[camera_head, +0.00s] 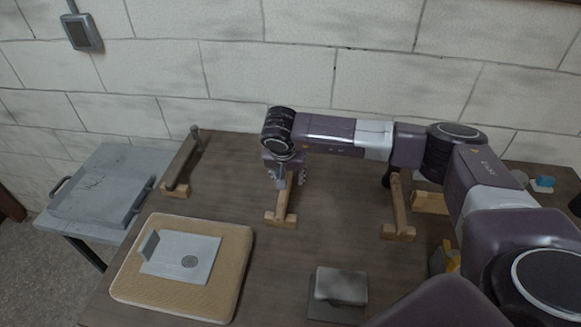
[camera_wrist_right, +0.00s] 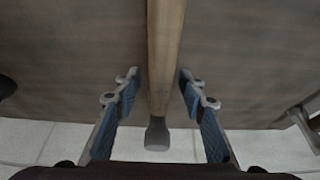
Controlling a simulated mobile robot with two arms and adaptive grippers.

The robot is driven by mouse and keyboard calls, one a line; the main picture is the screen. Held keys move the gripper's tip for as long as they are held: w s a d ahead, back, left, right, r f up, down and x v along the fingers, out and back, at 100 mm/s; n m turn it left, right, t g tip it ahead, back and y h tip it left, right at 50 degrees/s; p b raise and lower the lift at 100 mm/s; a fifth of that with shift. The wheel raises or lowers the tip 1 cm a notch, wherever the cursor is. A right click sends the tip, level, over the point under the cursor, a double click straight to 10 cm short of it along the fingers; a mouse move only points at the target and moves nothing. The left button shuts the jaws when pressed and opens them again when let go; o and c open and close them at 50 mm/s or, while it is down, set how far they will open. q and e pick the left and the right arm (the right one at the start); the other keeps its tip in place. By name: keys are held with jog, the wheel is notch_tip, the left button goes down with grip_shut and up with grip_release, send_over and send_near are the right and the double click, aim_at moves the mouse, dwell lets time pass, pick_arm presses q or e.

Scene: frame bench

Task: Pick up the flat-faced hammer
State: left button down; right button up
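Three long tools lie on wooden rests on the bench in the head view: a left one (camera_head: 183,160), a middle one (camera_head: 283,203) and a right one (camera_head: 397,203). I cannot tell from their shapes which is the flat-faced hammer. My right gripper (camera_head: 287,178) is over the middle tool and hides its far part. In the right wrist view, my right gripper (camera_wrist_right: 159,88) is open, one finger on each side of the wooden handle (camera_wrist_right: 164,60), with gaps between. A grey end piece (camera_wrist_right: 157,133) shows beyond the fingers. My left gripper is not in view.
A tan pad (camera_head: 125,285) with a grey bracket plate (camera_head: 180,257) lies front left. A grey block (camera_head: 341,286) sits at the front middle. A grey tray (camera_head: 95,205) stands on a side table at left. The brick wall (camera_head: 300,60) is close behind the bench.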

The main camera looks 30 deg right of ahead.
jog(key=shift+f+b, duration=0.2)
jog(key=shift+b, duration=0.1)
jog(key=shift+c, duration=0.5)
grip_shut()
